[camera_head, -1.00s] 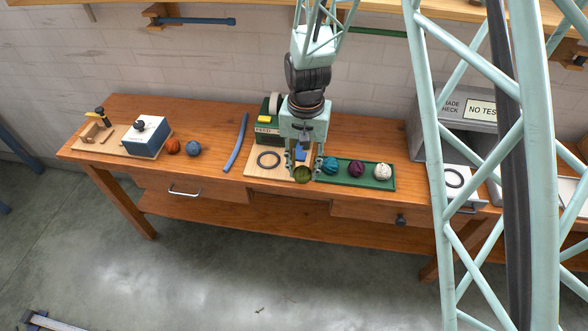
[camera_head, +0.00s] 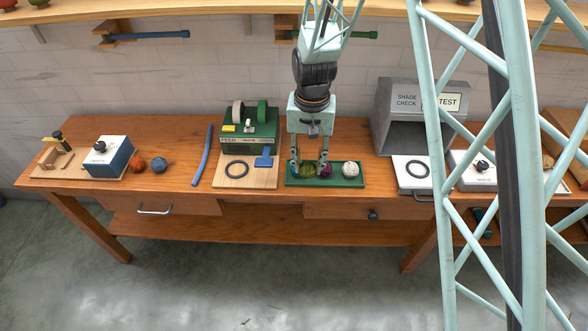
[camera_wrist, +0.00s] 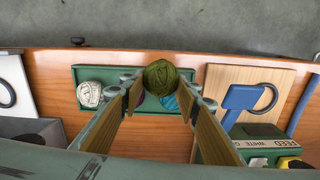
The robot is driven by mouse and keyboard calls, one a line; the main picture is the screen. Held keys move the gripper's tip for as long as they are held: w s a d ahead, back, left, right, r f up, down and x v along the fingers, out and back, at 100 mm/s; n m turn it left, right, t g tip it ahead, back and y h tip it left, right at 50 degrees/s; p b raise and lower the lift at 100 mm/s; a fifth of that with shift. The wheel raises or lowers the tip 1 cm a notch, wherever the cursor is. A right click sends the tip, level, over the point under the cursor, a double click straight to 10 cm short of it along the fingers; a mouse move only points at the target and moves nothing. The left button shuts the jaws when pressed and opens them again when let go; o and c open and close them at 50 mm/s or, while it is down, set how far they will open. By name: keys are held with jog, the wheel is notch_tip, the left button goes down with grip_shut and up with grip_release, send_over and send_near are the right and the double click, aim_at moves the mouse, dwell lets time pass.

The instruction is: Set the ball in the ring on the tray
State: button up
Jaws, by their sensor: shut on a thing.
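My gripper (camera_head: 309,166) is shut on an olive-green wool ball (camera_head: 308,171), which hangs above the green tray (camera_head: 298,182). In the wrist view the olive ball (camera_wrist: 160,74) sits between the fingertips. A dark ring (camera_head: 417,169) lies on a white slab in front of the grey shade-check box, right of my gripper. Another dark ring (camera_head: 237,169) lies on a wooden board (camera_head: 265,180) to the left; it also shows in the wrist view (camera_wrist: 265,97). A purple ball (camera_head: 326,170) and a white ball (camera_head: 350,170) rest in the green tray. A teal ball (camera_wrist: 170,102) is partly hidden.
The grey shade-check box (camera_head: 405,115) stands behind the white slab. An orange ball (camera_head: 137,165) and a grey-blue ball (camera_head: 159,165) lie farther left. My lattice column hides part of the right side.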

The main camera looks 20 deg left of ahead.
jog(key=w+d+r, duration=0.1)
jog(key=w+d, duration=0.4)
jog(key=d, duration=0.9)
jog(key=w+d+r+m, duration=0.1)
jog(key=w+d, duration=0.3)
jog(key=d, duration=1.1)
jog(key=w+d+r+m, duration=0.1)
jog(key=w+d, duration=0.4)
jog(key=d, duration=0.9)
jog(key=shift+w+d+r, duration=0.2)
jog(key=shift+w+r, duration=0.15)
jog(key=shift+r, duration=0.05)
